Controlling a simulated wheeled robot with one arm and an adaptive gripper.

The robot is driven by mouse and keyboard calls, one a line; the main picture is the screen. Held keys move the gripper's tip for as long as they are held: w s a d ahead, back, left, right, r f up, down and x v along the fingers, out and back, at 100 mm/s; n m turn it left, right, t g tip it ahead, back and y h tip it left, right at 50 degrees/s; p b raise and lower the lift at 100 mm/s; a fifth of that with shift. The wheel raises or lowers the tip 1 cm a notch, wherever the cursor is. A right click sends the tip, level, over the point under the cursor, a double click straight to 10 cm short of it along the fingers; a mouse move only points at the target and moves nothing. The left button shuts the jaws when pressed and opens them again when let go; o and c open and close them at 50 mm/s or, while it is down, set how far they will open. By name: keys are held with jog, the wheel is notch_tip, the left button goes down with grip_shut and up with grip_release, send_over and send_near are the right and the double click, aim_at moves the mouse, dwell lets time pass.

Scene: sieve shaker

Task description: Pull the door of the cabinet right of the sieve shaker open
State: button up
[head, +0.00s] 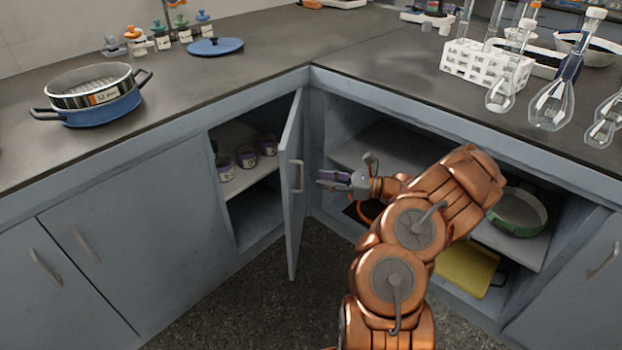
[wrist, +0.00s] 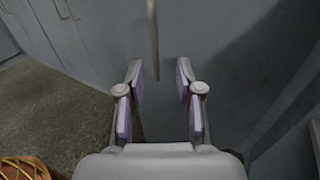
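The blue-grey cabinet door (head: 293,215) stands open, swung out from the cabinet near the inner corner. Its vertical bar handle (head: 297,176) is on the face turned toward my gripper. My gripper (head: 328,180) is open and empty, just right of the handle and apart from it. In the wrist view the open fingers (wrist: 158,90) show purple pads, and the handle (wrist: 153,38) lies ahead, roughly in line with the gap between them. A sieve (head: 88,90) sits in a blue pan (head: 100,112) on the left counter; I cannot tell whether this is the sieve shaker.
Several jars (head: 247,157) stand on the shelf behind the door. The right cabinet is open, with a green pot (head: 518,210) and a yellow board (head: 466,268) inside. Glassware (head: 550,105) stands on the right counter. The floor (head: 250,310) before the door is clear.

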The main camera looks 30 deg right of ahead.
jog(key=shift+b+x, duration=0.45)
jog(key=shift+x, duration=1.85)
grip_shut()
